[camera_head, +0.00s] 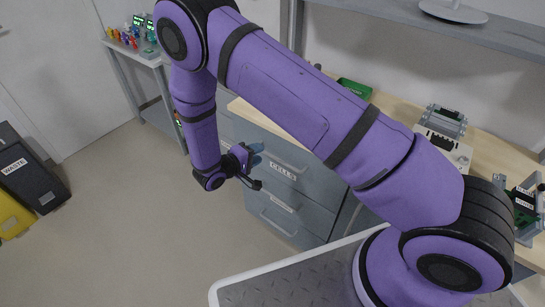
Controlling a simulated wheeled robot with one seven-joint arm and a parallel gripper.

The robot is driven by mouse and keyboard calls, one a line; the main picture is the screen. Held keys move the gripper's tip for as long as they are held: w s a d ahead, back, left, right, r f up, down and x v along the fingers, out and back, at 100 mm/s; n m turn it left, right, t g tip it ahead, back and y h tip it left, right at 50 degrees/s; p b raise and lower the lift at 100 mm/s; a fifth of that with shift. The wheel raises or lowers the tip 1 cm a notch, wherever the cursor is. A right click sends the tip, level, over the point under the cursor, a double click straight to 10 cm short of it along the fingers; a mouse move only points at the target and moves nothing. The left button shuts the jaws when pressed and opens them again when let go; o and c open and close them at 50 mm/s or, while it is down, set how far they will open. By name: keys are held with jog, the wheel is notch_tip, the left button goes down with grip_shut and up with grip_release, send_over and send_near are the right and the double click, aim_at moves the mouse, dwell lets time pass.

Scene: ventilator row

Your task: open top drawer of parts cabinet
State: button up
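A grey cabinet (325,222) stands under a wooden worktop, with drawer fronts facing me. The uppermost front that I can see is a drawer labelled CELLS (300,185), with a bar handle; my arm covers part of it. A lower drawer (290,222) below it has a label too small to read. Both look shut. My gripper (254,167) is at the left of the CELLS drawer in the picture, in front of the cabinet. Its fingers are small and partly hidden, so I cannot tell whether it is open or touches the cabinet.
The worktop (490,150) holds a green tray (354,88) and a grey device (442,128). A side table (147,58) with small coloured items stands at the back left. A dark WASTE bin (30,175) and a yellow bin (12,215) stand far left. Floor between is clear.

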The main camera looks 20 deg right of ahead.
jog(key=n+t, duration=0.1)
jog(key=t, duration=0.1)
send_near(272, 155)
jog(key=x, duration=1)
jog(key=shift+d+f, duration=0.1)
jog(key=shift+f, duration=0.25)
grip_shut()
